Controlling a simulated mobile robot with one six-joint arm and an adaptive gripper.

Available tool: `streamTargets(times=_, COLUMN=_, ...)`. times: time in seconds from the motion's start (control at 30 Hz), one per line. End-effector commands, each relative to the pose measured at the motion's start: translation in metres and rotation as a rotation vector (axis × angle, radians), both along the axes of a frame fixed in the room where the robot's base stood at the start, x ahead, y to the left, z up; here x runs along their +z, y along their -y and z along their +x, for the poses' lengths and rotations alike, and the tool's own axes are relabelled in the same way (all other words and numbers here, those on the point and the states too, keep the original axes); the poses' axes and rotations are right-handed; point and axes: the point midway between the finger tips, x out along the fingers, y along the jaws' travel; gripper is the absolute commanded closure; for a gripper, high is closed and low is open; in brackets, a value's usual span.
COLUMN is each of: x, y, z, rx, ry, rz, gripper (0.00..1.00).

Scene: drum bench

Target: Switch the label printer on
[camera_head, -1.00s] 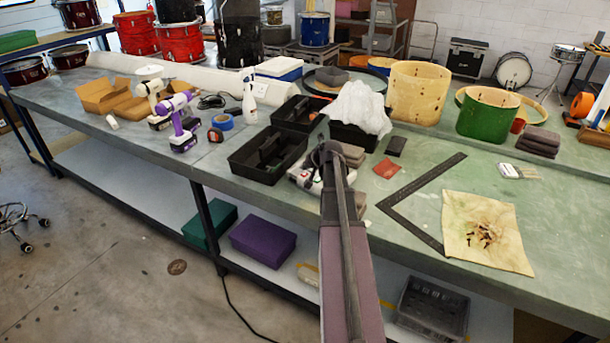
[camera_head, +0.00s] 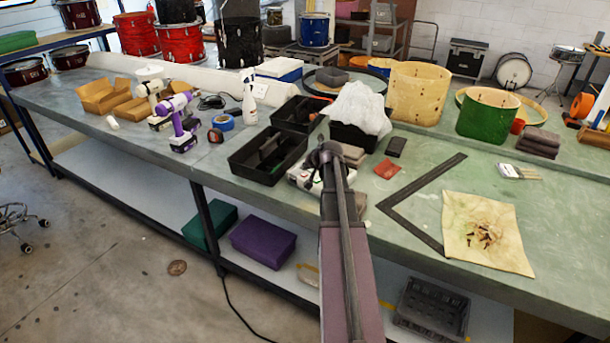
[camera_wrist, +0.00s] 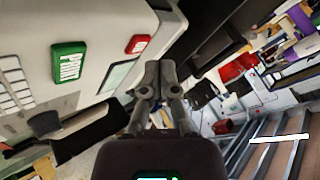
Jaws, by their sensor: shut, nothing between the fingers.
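The label printer (camera_wrist: 105,22) fills the upper left of the wrist view as a pale body. It bears a green PRINT button (camera_wrist: 68,62), a small red button (camera_wrist: 137,44) with unclear lettering, a display (camera_wrist: 120,76) and pale keys (camera_wrist: 14,82). My gripper (camera_wrist: 159,68) is shut and empty. Its fingertips show just right of and below the red button; I cannot tell whether they touch the printer. In the head view the printer (camera_head: 303,178) is a white piece on the bench, mostly hidden behind my arm and gripper (camera_head: 324,152).
A black tote tray (camera_head: 262,168) stands close left of the printer. Sanding blocks (camera_head: 353,154) and a white cloth (camera_head: 361,108) are just behind it. A black metal square (camera_head: 405,210) and a tan cloth (camera_head: 488,235) lie to the right.

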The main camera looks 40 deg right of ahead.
Motion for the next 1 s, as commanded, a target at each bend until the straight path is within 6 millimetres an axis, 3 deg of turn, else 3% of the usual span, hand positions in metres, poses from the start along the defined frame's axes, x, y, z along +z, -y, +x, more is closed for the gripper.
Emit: streamTargets(times=1.0, x=-0.0097, y=0.0006, z=-0.0003, rx=-0.001, ry=0.000, rz=0.001, gripper=1.00)
